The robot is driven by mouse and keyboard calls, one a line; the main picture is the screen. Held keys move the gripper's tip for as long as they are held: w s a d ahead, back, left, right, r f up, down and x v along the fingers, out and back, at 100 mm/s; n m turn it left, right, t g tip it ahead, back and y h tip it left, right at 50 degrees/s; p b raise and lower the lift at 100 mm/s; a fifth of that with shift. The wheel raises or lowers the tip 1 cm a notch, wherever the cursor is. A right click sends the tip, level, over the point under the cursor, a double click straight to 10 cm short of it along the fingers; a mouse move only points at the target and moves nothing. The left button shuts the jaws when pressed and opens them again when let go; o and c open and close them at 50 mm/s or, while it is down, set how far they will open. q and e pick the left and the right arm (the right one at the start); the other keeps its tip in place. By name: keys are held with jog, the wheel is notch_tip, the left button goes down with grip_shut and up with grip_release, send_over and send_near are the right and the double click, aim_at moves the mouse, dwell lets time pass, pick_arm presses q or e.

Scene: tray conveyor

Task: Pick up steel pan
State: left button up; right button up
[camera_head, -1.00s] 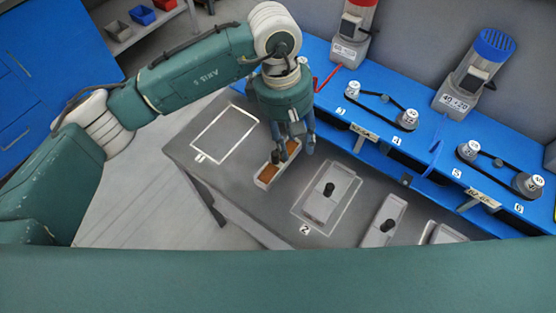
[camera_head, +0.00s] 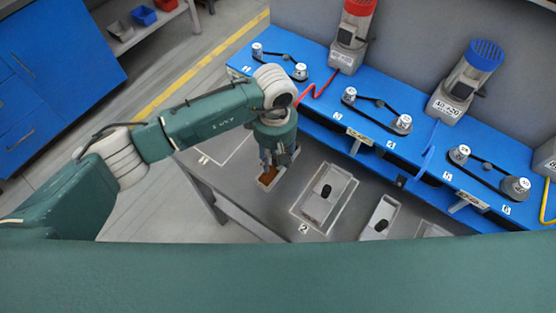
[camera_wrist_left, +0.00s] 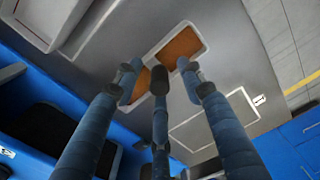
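A small pale grey pan (camera_head: 266,186) with orange-brown compartments lies on the grey table, left of the outlined spot marked 2. It also shows in the left wrist view (camera_wrist_left: 205,48), partly covered by my fingers. My left gripper (camera_head: 279,161) points down over the far part of this pan. In the left wrist view the left gripper's three blue fingers (camera_wrist_left: 160,78) are spread apart with nothing held between them. Whether a fingertip touches the pan cannot be told. My right gripper is not in view.
A grey tray with a black knob (camera_head: 319,207) lies inside outline 2, and a similar one (camera_head: 376,231) lies to its right. The blue bench (camera_head: 400,160) with pulleys and motors runs behind the table (camera_head: 240,193). An empty white outline lies left of the pan.

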pick_arm(q)
jog(key=shift+f, duration=0.15)
jog(key=shift+c, duration=0.2)
grip_shut()
